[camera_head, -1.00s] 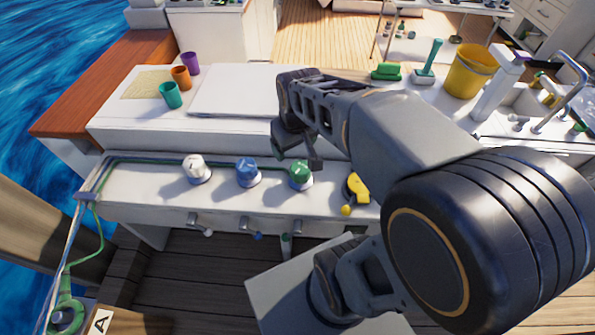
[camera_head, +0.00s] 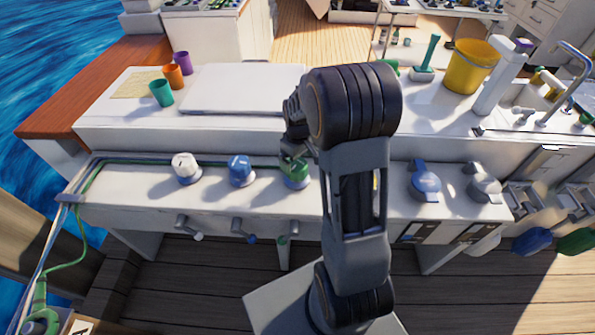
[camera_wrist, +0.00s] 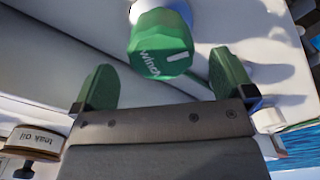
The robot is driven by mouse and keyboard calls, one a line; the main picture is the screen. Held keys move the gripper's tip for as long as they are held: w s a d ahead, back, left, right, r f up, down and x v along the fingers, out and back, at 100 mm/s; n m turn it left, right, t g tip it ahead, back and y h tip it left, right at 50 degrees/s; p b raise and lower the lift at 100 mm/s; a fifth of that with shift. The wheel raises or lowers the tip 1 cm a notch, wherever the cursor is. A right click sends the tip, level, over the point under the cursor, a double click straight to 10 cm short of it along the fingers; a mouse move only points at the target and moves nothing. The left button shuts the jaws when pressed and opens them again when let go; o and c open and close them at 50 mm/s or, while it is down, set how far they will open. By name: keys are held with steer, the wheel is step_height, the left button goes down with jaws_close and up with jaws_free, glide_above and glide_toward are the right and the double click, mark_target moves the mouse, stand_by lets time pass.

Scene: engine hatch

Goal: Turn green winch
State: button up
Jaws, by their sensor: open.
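The green winch (camera_head: 295,176) is a knob on the white ledge, rightmost of a row with a white knob (camera_head: 186,167) and a blue knob (camera_head: 240,170). In the wrist view the green winch (camera_wrist: 160,42) shows a faceted side with white lettering and a white mark. My gripper (camera_wrist: 163,70) is open, with one green-padded finger on each side, below the winch in that picture. The winch lies just beyond the fingertips, and I see no clear contact. In the head view my gripper (camera_head: 290,155) is at the winch's top, partly hidden by my arm.
Purple, orange and teal cups (camera_head: 161,93) stand on the counter beside a white board (camera_head: 240,88). Another blue knob (camera_head: 424,182) and a grey knob (camera_head: 484,185) are right of my arm. A yellow bucket (camera_head: 470,66) stands at the back right. Small levers (camera_head: 188,228) hang below the ledge.

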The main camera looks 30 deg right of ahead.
mark_target(298, 164)
steer(key=shift+f+b, duration=0.3)
steer(key=shift+f, duration=2.5)
steer(key=c, duration=0.9)
